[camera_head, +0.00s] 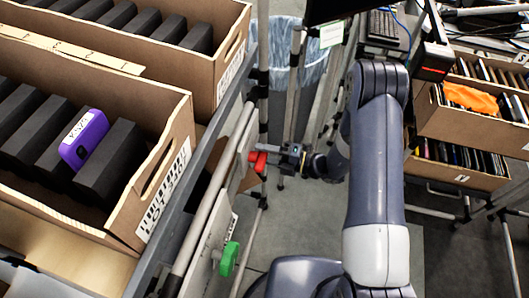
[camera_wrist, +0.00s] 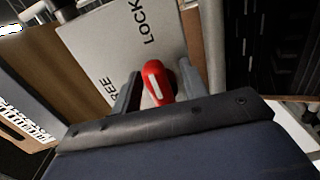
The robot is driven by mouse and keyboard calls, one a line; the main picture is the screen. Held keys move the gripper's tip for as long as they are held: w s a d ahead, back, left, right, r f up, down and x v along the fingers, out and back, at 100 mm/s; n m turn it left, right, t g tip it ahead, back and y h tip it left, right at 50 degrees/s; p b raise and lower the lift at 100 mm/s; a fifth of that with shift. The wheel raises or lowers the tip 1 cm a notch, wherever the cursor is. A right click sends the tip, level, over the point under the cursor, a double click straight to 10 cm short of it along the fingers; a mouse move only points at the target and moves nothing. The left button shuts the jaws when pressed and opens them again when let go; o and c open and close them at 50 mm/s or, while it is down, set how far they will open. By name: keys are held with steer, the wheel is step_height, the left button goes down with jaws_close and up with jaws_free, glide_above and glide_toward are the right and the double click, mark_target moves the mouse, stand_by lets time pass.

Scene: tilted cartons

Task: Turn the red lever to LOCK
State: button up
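The red lever (camera_wrist: 158,82) stands out from a pale plate (camera_wrist: 135,45) in the wrist view. The plate carries the word LOCK near its top and FREE at its left. The lever's white stripe runs roughly up and down in that view; I cannot tell its exact setting. My gripper (camera_wrist: 161,70) has one finger on each side of the lever, with narrow gaps showing, so it looks open around it. In the head view the red lever (camera_head: 258,161) is on the rack's side, and my gripper (camera_head: 277,157) reaches it from the right.
A green handle (camera_head: 229,259) sits lower on the same rack. Cardboard cartons (camera_head: 160,168) with dark items and a purple device (camera_head: 84,140) stand at the left. A lined bin (camera_head: 284,50) is behind; more cartons (camera_head: 462,122) are at the right. Floor shows between.

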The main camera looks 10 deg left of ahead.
steer(key=shift+d, duration=0.1)
steer(key=d+b, duration=0.1)
steer(key=d, duration=0.9)
steer(key=shift+s+d+b, duration=0.3)
steer(key=shift+s, duration=0.1)
steer(key=shift+a, duration=0.1)
steer(key=a, duration=0.3)
steer(key=a+p, duration=0.1)
steer(key=a, duration=0.3)
steer(key=w+a, duration=0.1)
steer(key=a, duration=0.2)
steer(key=shift+a+r+p, duration=0.1)
steer(key=shift+a+p, duration=0.2)
steer(key=shift+d, duration=0.1)
